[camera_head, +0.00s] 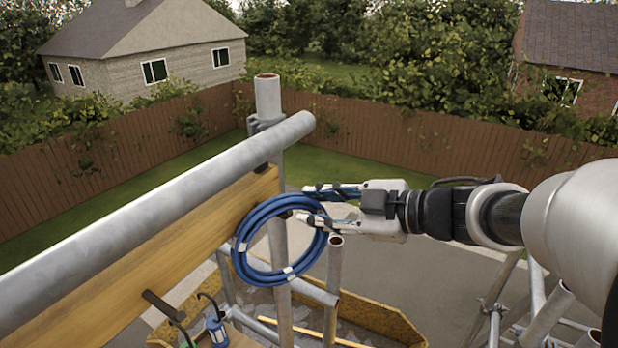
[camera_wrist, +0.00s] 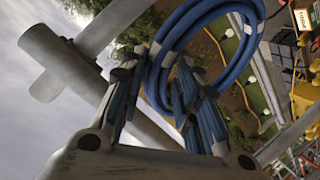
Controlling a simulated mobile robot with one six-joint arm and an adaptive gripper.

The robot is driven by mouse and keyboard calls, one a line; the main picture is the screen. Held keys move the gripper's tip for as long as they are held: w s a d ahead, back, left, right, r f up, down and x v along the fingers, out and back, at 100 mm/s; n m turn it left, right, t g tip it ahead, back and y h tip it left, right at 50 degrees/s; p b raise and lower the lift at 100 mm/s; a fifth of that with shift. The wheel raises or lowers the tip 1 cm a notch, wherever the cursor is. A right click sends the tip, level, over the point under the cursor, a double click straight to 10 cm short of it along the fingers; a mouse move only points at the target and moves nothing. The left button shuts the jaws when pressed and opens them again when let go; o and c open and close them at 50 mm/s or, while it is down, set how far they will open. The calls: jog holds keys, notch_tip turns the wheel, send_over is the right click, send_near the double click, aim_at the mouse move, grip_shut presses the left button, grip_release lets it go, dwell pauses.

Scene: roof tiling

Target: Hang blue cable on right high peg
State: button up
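The blue cable (camera_head: 244,262) is a coil with white bands, upright at the right end of the wooden board (camera_head: 130,245), in front of a vertical pole. It also shows in the wrist view (camera_wrist: 230,75). My gripper (camera_head: 308,204) is at the coil's upper right, its two fingers spread with a clear gap. In the wrist view the fingertips (camera_wrist: 160,70) are apart and the coil's near edge lies at them. The right high peg cannot be made out clearly; the coil and fingers cover that area, so I cannot tell whether the coil rests on it.
A dark peg (camera_head: 160,303) sticks out of the board further left, with a green cable and a blue lantern-like object (camera_head: 216,330) below. A thick grey rail (camera_head: 150,215) runs above the board. A short upright pipe (camera_head: 334,285) stands just below my gripper.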

jog(key=shift+o, duration=1.2)
jog(key=shift+f, duration=0.1)
jog(key=shift+d, duration=0.1)
